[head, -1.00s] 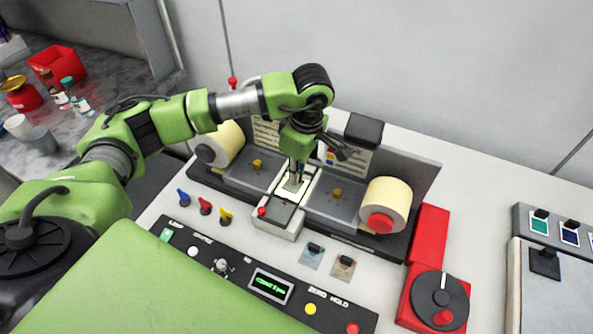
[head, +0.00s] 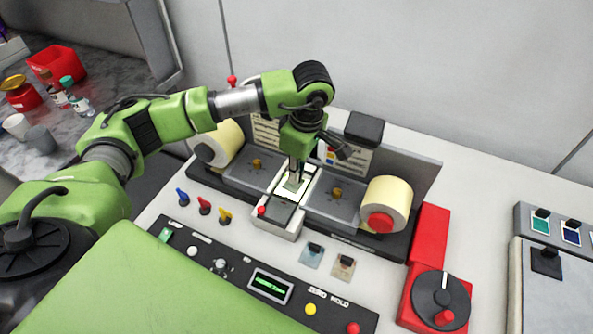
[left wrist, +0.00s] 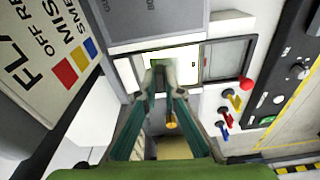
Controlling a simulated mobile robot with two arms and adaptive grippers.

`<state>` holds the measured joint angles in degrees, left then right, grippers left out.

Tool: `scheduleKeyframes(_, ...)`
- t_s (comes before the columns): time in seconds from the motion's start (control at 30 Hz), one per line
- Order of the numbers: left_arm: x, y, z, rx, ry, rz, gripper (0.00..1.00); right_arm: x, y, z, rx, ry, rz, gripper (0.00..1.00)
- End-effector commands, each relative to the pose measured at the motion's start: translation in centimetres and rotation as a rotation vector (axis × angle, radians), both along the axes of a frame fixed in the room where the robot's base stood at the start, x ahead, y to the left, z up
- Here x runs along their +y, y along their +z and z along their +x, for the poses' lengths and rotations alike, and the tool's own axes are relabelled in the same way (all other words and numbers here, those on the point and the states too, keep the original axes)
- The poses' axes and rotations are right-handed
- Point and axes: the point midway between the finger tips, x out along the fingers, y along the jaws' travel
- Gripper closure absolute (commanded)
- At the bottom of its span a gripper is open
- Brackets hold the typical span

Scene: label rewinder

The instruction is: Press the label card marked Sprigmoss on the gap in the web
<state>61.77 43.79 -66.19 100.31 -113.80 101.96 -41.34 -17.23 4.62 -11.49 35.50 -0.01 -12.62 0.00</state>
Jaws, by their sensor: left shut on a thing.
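My left gripper (head: 295,181) points down over the middle of the rewinder, with its fingers closed together. It also shows in the left wrist view (left wrist: 172,68), its tips at the edge of a bright lit panel (left wrist: 190,55). It is shut on a small pale piece, seemingly the label card (head: 291,187), at the lit strip between the rolls. The fingers hide most of the card, and I cannot read its marking. I cannot tell whether it touches the web or see the gap beneath. My right gripper is not in view.
Two other cards with black grips, one bluish (head: 311,257) and one tan (head: 343,267), lie in front of the machine. Cream rolls stand left (head: 226,139) and right (head: 393,198). A control panel (head: 262,284) and a red dial unit (head: 439,300) are nearer.

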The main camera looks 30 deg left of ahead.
Motion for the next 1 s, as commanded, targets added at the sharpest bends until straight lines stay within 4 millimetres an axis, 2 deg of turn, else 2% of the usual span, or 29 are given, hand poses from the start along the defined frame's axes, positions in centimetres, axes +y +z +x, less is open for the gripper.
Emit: scheduleKeyframes(1.0,0.0,-0.9,0.0,0.0,0.0,0.0,1.0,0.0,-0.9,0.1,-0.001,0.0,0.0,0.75)
